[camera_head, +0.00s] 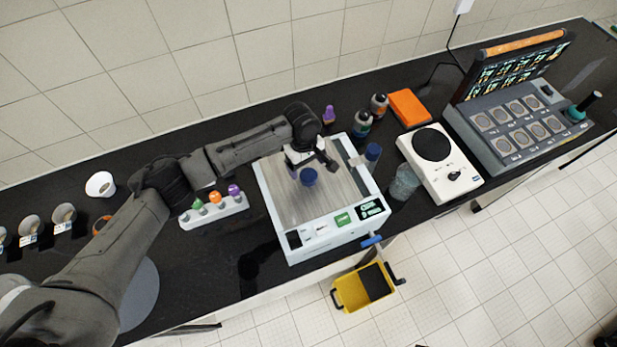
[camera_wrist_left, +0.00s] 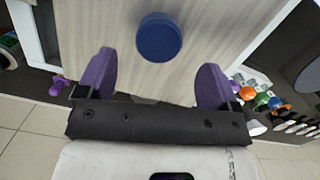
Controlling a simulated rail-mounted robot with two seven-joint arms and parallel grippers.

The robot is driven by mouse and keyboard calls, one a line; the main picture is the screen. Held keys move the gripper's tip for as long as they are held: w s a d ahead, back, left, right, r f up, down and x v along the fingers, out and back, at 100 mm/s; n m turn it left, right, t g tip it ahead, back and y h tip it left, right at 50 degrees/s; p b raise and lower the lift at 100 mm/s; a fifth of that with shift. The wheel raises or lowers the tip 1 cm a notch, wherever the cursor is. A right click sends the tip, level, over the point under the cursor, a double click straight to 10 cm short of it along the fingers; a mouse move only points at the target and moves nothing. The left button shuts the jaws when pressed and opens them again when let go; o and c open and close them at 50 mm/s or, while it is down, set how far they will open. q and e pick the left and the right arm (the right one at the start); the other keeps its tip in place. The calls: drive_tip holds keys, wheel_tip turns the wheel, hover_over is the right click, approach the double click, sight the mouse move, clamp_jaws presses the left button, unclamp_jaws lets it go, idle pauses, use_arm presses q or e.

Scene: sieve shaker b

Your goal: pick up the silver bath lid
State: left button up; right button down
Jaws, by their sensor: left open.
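The silver bath lid (camera_head: 288,200) is a flat brushed-metal plate on top of the white bath (camera_head: 307,251) in the middle of the bench. A round dark blue knob (camera_head: 308,177) stands on the lid. In the left wrist view the lid (camera_wrist_left: 210,30) fills the upper middle, and the knob (camera_wrist_left: 160,37) shows large and centred. My left gripper (camera_head: 306,166) hangs over the lid close to the knob. Its two purple fingers are open (camera_wrist_left: 156,68), and the knob appears ahead of the gap, not gripped. My right gripper is not in view.
A rack with coloured-top bottles (camera_head: 213,210) stands left of the bath. A glass beaker (camera_head: 404,182), a small blue-capped bottle (camera_head: 373,152) and a white hotplate (camera_head: 441,165) stand to its right. A yellow bin (camera_head: 359,290) is below the front edge.

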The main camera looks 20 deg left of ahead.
sight(309, 175)
use_arm(q)
drive_tip(key=shift+s+d+f+p, duration=0.1)
drive_tip(key=shift+f+p, duration=0.1)
drive_tip(key=shift+f, duration=0.65)
drive_tip(key=shift+s+d+f+p, duration=0.1)
drive_tip(key=shift+d+f+p, duration=0.05)
drive_tip(key=shift+f, duration=0.7)
drive_tip(key=shift+d+f+p, duration=0.1)
drive_tip(key=shift+f+p, duration=0.1)
drive_tip(key=shift+f, duration=0.65)
drive_tip(key=c, duration=1.3)
drive_tip(key=shift+r, duration=0.1)
